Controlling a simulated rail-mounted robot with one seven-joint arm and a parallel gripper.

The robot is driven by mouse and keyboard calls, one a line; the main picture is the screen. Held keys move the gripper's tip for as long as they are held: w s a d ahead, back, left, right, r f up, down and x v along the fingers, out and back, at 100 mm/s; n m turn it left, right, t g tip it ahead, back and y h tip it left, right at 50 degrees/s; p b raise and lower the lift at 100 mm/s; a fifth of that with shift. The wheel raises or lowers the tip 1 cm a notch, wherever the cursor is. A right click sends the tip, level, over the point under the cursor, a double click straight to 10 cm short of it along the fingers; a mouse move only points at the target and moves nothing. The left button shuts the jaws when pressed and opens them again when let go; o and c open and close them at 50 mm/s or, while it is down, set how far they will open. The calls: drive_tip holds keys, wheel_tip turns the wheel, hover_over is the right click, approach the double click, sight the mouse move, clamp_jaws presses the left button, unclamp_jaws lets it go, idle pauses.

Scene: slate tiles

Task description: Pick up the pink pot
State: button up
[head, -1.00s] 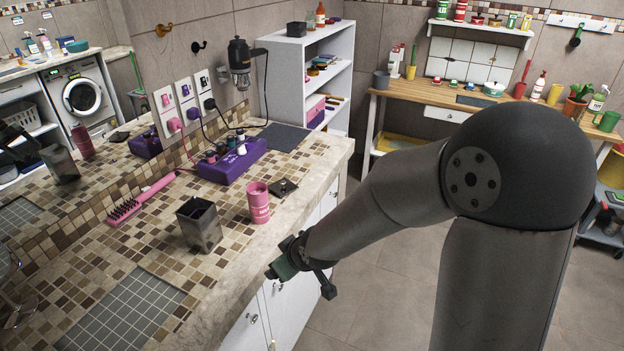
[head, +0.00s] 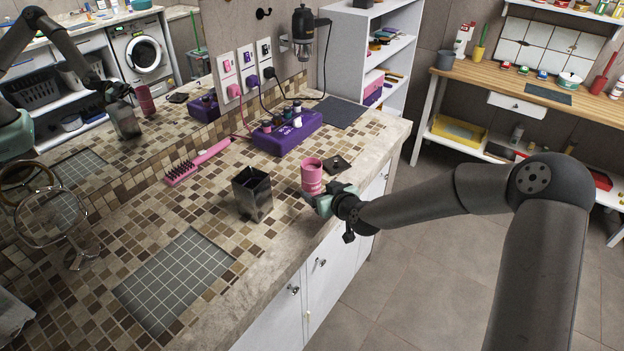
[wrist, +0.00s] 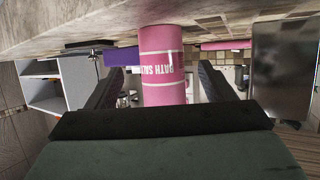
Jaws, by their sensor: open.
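The pink pot (head: 312,177), a cylinder with white lettering, stands upright on the tiled counter (head: 200,215) near its front edge. My gripper (head: 324,198) is low at the counter edge, right by the pot's near side, and partly covers its lower part. In the wrist view, which looks upside down, the pot (wrist: 162,64) shows between the two dark fingers of my gripper (wrist: 158,82). Gaps show between the pot and both fingers. The gripper is open and holds nothing. How deep the pot sits between the fingers is hard to tell.
A dark metal tin (head: 252,196) stands left of the pot. A purple box (head: 287,136) and pink hairbrush (head: 198,162) lie further back. A grey grid mat (head: 175,280) and round mirror (head: 45,215) are at left.

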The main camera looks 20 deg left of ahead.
sight(316, 188)
drive_tip(key=p+x, duration=0.2)
drive_tip(key=x, duration=0.3)
drive_tip(key=shift+a, duration=0.2)
drive_tip(key=shift+w+a+f, duration=0.25)
drive_tip(key=shift+w+f, duration=0.05)
drive_tip(key=shift+w, duration=0.05)
drive_tip(key=c, duration=1.2)
